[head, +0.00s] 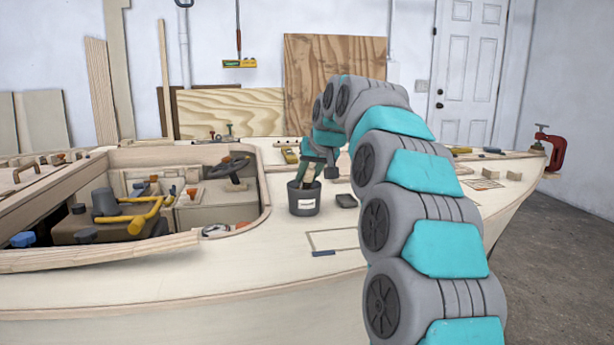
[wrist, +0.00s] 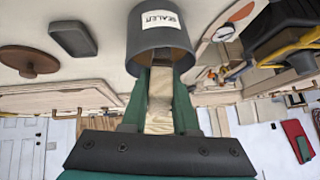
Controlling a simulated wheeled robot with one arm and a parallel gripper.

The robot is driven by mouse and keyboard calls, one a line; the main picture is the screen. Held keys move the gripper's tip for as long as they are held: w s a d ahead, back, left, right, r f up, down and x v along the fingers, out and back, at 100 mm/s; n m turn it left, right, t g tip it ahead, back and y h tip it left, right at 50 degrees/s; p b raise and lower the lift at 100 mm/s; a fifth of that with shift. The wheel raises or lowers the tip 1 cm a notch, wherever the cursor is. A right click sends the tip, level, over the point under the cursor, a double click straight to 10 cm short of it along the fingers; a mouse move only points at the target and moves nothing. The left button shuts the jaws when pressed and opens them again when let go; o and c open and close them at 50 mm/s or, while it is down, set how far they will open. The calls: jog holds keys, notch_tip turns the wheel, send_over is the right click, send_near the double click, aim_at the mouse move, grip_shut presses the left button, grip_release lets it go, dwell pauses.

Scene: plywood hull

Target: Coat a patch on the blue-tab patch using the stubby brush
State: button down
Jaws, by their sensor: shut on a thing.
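My gripper (head: 309,173) is shut on a pale wooden handle, seen between the green fingers in the wrist view (wrist: 160,100). I take it for the stubby brush (wrist: 159,118). Its far end goes into the mouth of a dark grey pot (head: 303,204) labelled SEALER, which also shows in the wrist view (wrist: 160,50). The bristles are hidden inside the pot. The blue-tab patch (head: 335,231) is a thin outlined rectangle on the deck, right of and nearer than the pot. A dark blue tab (head: 323,253) sits at its near left corner. My arm covers its right side.
A small dark block (head: 346,201) lies right of the pot. The open cockpit (head: 190,203) with a steering wheel and yellow pipes is on the left. Another outlined patch (head: 483,184) and a red clamp (head: 556,153) are at right. The near deck is bare.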

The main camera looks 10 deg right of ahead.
jog(key=shift+r+p, duration=0.95)
jog(key=shift+r, duration=2.5)
